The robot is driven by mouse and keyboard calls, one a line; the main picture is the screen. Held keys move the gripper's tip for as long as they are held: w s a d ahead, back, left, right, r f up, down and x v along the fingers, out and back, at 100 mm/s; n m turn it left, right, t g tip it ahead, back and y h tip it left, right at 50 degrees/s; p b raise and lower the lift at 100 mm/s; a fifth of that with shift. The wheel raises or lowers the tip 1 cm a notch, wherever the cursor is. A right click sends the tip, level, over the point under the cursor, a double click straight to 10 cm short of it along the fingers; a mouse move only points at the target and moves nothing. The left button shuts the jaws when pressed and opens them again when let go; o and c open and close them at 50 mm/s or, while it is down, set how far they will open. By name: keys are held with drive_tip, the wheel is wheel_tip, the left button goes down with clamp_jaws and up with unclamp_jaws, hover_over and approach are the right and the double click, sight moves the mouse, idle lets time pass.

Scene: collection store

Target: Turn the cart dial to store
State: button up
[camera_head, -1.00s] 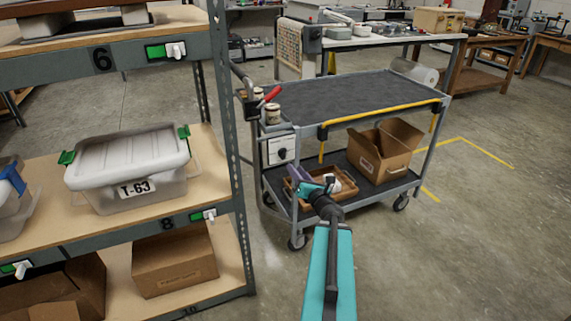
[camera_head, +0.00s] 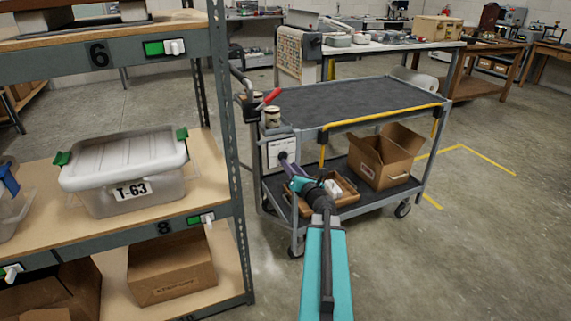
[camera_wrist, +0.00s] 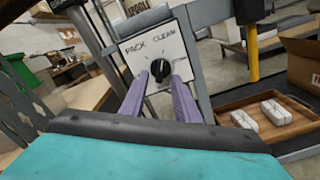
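The cart dial is a black knob (camera_wrist: 160,68) on a white panel (camera_wrist: 150,50) at the cart's end. The panel reads PACK at upper left and CLEAN at upper right; a smaller marking to the right is too blurred to read. I cannot tell which mark the knob points to. My gripper (camera_wrist: 168,82) has two purple fingers, apart with a gap between them, tips right at the lower edge of the knob. Whether they touch it is unclear. In the head view my gripper (camera_head: 284,159) reaches the panel (camera_head: 281,148) and hides the dial.
The grey cart (camera_head: 350,98) carries a wooden tray (camera_head: 345,196) and an open cardboard box (camera_head: 385,160) on its lower shelf. A shelf rack (camera_head: 232,150) stands close on the left. Floor at right is clear.

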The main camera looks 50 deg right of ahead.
sight(284, 157)
drive_tip(key=shift+x, duration=2.05)
